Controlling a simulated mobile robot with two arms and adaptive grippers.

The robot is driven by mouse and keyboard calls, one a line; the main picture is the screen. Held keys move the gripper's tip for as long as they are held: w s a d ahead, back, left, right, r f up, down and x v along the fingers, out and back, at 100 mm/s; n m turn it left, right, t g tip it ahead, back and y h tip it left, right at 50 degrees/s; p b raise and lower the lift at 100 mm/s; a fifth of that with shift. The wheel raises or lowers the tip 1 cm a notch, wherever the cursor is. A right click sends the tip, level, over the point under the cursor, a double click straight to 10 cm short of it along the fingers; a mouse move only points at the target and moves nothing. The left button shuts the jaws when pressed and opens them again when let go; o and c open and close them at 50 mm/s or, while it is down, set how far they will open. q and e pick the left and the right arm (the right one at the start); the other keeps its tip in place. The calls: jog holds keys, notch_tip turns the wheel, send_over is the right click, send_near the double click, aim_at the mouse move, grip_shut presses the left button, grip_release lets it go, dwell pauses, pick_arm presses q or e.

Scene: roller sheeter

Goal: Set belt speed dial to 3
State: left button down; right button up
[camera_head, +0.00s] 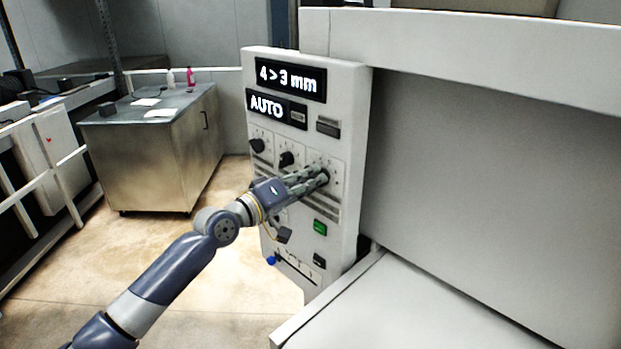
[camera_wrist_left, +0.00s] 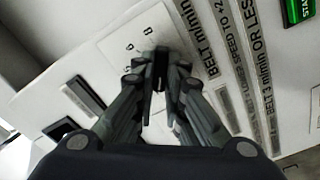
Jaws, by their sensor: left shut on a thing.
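The control panel (camera_head: 353,110) of the sheeter stands upright in the middle of the head view, with a row of three black dials. My left gripper (camera_head: 322,177) reaches the rightmost dial of the row (camera_head: 325,170) and is shut on it. The left wrist view shows the fingers (camera_wrist_left: 160,85) closed around this dark knob, on a white plate with small marks around it. The fingers hide most of the knob, so its setting cannot be read. The other dials, the middle one (camera_head: 286,159) and the left one (camera_head: 257,146), are free. My right gripper is not in view.
Displays on the panel read "4 > 3 mm" (camera_head: 287,78) and "AUTO" (camera_head: 266,105). A green button (camera_head: 320,227) sits below the dials, with a blue knob (camera_head: 271,260) lower left. The machine's white bed (camera_head: 430,310) lies to the right. A steel cabinet (camera_head: 150,160) stands behind.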

pick_arm(q)
jog(key=shift+f+n, duration=0.1)
jog(key=shift+n, duration=0.3)
jog(key=c, duration=1.7)
grip_release()
jog(key=shift+o, duration=0.2)
jog(key=shift+a, duration=0.15)
jog(key=v, duration=1.1)
jog(key=shift+s+a, duration=0.25)
jog(key=shift+s, duration=0.05)
